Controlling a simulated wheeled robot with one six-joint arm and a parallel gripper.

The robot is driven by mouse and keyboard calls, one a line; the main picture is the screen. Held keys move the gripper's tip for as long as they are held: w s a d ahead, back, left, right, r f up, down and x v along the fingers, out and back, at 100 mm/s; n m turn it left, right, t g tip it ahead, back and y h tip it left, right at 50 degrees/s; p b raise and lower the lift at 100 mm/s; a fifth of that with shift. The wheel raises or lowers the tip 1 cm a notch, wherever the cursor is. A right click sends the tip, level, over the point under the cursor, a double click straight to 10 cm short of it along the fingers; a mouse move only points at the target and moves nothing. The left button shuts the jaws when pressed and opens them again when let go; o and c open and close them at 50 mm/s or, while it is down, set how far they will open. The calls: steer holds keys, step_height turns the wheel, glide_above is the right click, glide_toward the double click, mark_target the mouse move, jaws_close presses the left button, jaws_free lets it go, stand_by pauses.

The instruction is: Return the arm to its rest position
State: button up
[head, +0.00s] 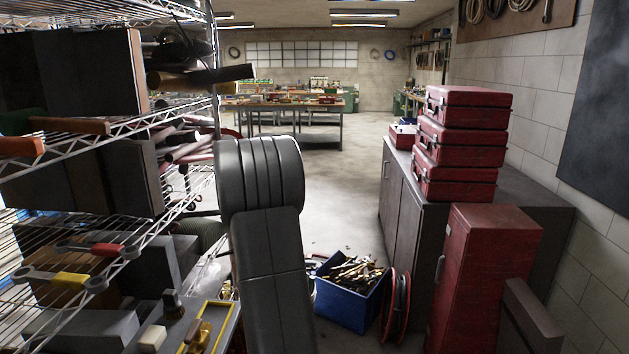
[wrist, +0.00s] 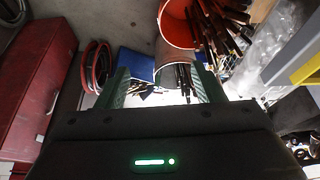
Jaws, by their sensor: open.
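My arm rises as a dark grey link in the middle of the head view, and my gripper cannot be made out there. In the wrist view my gripper (wrist: 160,74) shows two green fingers spread well apart, with nothing held between them. Beyond the fingers is a container with an orange inside (wrist: 176,22), with dark rods beside it. A blue bin (wrist: 135,65) shows partly behind the left finger.
Wire shelves (head: 110,130) with boxes and wrenches stand close on the left. A red cabinet (head: 480,275), a red reel (head: 396,305) and a grey cabinet (head: 400,195) with stacked red cases (head: 462,145) stand on the right. Open floor (head: 340,190) runs between to a far workbench (head: 290,106).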

steer(key=shift+w+d+f, duration=0.1)
steer(key=shift+d+f, duration=0.2)
steer(key=shift+d, duration=0.35)
steer(key=shift+w+d+f, duration=0.1)
steer(key=shift+d+f, duration=0.25)
steer(key=shift+d, duration=0.3)
steer(key=shift+w+d+f, duration=0.1)
steer(key=shift+d+f, duration=0.2)
steer(key=shift+d, duration=0.35)
steer(key=shift+r, duration=0.1)
